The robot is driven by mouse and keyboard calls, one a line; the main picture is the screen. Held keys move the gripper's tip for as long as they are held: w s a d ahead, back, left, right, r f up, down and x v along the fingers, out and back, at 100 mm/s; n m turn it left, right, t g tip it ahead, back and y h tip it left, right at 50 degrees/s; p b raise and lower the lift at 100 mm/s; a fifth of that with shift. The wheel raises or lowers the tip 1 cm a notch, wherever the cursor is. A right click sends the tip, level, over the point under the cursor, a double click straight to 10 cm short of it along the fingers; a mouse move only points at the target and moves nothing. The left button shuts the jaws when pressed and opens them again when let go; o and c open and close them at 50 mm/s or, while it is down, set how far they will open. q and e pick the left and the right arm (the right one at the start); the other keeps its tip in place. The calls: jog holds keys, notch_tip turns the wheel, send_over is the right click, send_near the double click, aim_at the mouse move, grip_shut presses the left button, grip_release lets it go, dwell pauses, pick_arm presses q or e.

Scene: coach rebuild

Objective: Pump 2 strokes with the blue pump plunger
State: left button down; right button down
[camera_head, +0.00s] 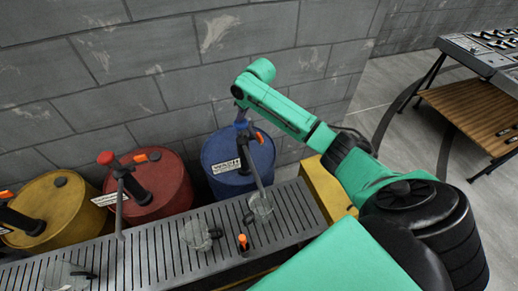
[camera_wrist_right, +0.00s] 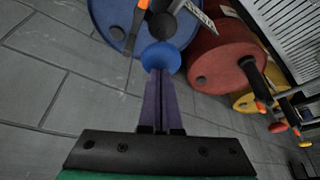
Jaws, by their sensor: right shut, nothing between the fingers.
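The blue pump plunger's round knob (camera_head: 241,125) stands above the blue drum (camera_head: 225,180). Its dark pump body and spout lead down toward a clear mug (camera_head: 260,206) on the grate. In the wrist view the blue knob (camera_wrist_right: 160,56) lies right at the fingertips. My right gripper (camera_wrist_right: 160,74) is shut with nothing between its fingers, directly over the knob; I cannot tell whether they touch. In the head view my right gripper (camera_head: 241,112) points down at the knob, small and partly merged with it. My left gripper is not in view.
A red drum (camera_head: 160,190) with a red-knobbed pump and a yellow drum (camera_head: 62,215) stand to the left. A slotted grate (camera_head: 150,255) holds more clear mugs (camera_head: 198,236). A block wall (camera_head: 150,95) rises behind. A workbench (camera_head: 470,50) stands far right.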

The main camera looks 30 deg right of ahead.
aim_at(242, 123)
jog(key=shift+s+a+f+b, duration=0.15)
jog(key=shift+f+b, duration=0.7)
jog(key=shift+f, duration=2.05)
notch_tip(242, 123, up, 3)
jog(key=p, duration=0.2)
jog(key=shift+f+p, duration=0.1)
jog(key=shift+p, duration=0.3)
jog(key=shift+r, duration=2.15)
